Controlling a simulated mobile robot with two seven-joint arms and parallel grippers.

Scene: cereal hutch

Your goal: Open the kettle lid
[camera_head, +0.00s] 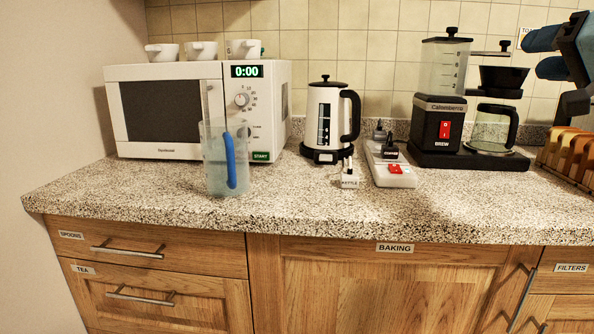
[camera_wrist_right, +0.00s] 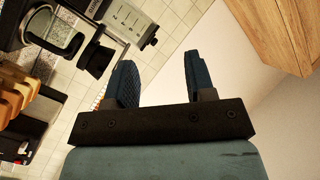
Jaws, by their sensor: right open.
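The white kettle (camera_head: 324,120) stands upright on its dark base on the counter, in the middle of the head view. Its black lid (camera_head: 325,83) with a knob sits on top and looks closed. Its black handle (camera_head: 353,115) faces right. My right gripper (camera_head: 543,53) is at the upper right edge of the head view, well to the right of the kettle and apart from it. In the right wrist view its two fingers (camera_wrist_right: 157,80) are spread with nothing between them. My left gripper is not in view.
A microwave (camera_head: 200,110) with several white cups on top stands left. A clear pitcher (camera_head: 215,160) with a blue handle stands before it. A power strip (camera_head: 392,172) and coffee maker (camera_head: 440,125) are right of the kettle. A wooden rack (camera_head: 570,155) is far right. The front counter is mostly clear.

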